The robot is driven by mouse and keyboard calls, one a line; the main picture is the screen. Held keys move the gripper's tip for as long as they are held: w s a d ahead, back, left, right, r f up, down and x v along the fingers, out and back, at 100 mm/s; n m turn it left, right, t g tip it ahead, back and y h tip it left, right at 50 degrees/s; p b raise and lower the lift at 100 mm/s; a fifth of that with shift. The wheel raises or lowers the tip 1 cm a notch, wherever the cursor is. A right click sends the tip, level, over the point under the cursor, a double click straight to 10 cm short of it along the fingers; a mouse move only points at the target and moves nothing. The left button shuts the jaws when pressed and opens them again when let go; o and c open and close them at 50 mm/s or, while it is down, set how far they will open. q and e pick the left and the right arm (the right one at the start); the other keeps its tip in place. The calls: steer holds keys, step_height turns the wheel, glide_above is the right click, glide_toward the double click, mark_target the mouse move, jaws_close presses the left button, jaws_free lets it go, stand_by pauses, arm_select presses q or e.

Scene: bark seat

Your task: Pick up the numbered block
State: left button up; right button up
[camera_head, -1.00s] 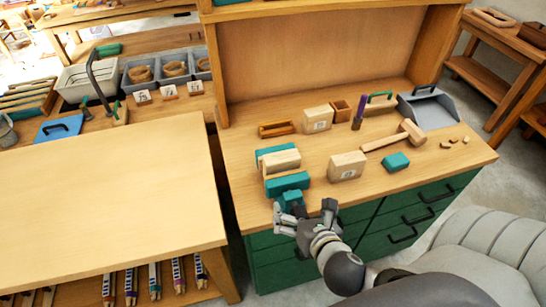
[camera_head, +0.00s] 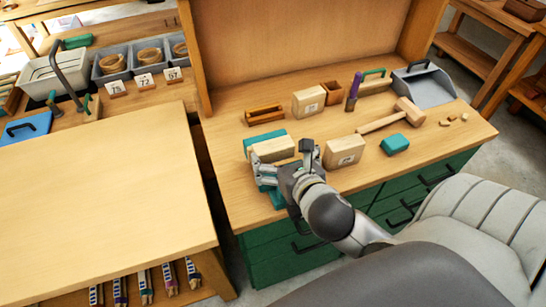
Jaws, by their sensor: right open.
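A pale wooden block with a small white label (camera_head: 344,151) stands on the workbench top, just right of my gripper. A second labelled wooden block (camera_head: 308,101) stands further back; the numbers on both labels are too small to read. A plain-looking wooden block (camera_head: 273,149) sits between teal pieces at the left of the bench. My right gripper (camera_head: 287,162) is open at the near side of this block, hiding part of it and of the front teal piece. I cannot tell whether it touches them. My left gripper is not in view.
A mallet (camera_head: 390,118), a teal block (camera_head: 395,145) and a grey dustpan (camera_head: 423,84) lie to the right on the bench. The left table (camera_head: 100,200) is bare.

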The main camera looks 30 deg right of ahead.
mark_target(277, 152)
steer(key=shift+w, duration=0.15)
steer(key=shift+w+f, duration=0.1)
steer(key=shift+w, duration=0.25)
steer(key=p+x, duration=0.1)
steer(key=x, duration=0.3)
steer(key=shift+c, duration=0.9)
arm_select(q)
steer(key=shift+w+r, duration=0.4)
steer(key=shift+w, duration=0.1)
arm_select(e)
steer(key=c, duration=0.7)
